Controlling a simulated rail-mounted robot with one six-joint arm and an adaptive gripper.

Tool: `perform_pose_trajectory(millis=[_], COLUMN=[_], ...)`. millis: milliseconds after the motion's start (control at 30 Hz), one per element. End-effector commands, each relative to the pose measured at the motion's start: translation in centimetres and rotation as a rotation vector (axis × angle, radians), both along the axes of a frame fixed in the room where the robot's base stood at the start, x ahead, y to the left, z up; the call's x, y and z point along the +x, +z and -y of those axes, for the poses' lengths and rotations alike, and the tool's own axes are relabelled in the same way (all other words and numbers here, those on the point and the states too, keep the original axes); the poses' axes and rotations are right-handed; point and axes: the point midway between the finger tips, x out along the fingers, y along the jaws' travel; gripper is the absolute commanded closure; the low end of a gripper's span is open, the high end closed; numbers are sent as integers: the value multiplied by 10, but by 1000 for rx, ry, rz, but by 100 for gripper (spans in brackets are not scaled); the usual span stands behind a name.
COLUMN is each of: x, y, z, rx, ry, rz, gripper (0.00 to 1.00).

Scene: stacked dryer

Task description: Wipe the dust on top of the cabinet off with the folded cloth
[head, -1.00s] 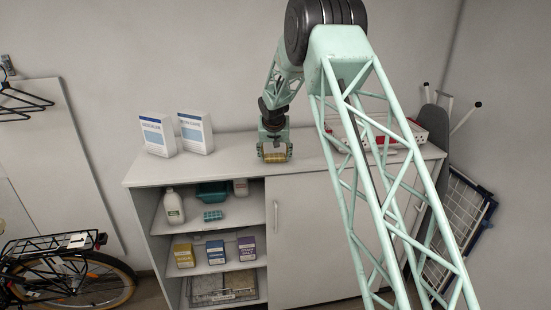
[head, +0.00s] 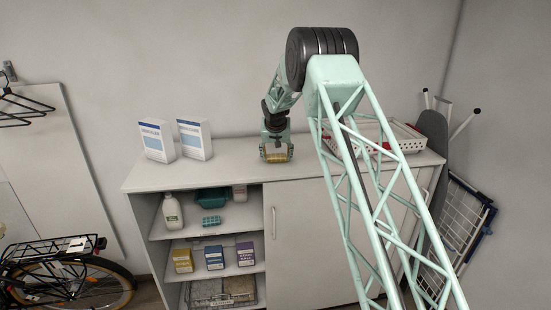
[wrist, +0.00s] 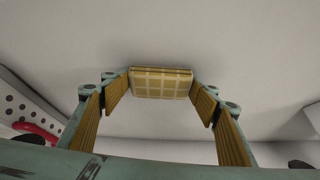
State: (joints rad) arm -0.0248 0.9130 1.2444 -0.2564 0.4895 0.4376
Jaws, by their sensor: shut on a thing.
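The folded cloth is yellow-beige with a pale check. It shows in the head view (head: 277,156) and at the centre of the wrist view (wrist: 160,83). My gripper (head: 276,150) is shut on it, with a finger pad on each side in the wrist view. The cloth is low over the top of the white cabinet (head: 220,165), toward the back and near the middle of its length. I cannot tell for certain whether it touches the surface. No dust stands out clearly on the top.
Two white boxes (head: 157,141) (head: 195,139) stand on the top, left of my gripper. A white basket with red items (head: 397,137) stands at its right end. The wall is close behind. Open shelves (head: 205,229) hold bottles and boxes below. An ironing board (head: 434,135) leans at right.

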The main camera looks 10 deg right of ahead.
Motion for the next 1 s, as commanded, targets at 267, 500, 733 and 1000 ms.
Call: perform_pose_trajectory(millis=[267, 500, 733, 1000], x=[-18, -39, -59, -76], y=[-5, -4, -4, 1], z=[0, 1, 1, 1], rx=[1, 0, 0, -1], ry=[-1, 0, 0, -3], rz=[-1, -1, -2, -1], gripper=[56, 56, 56, 56])
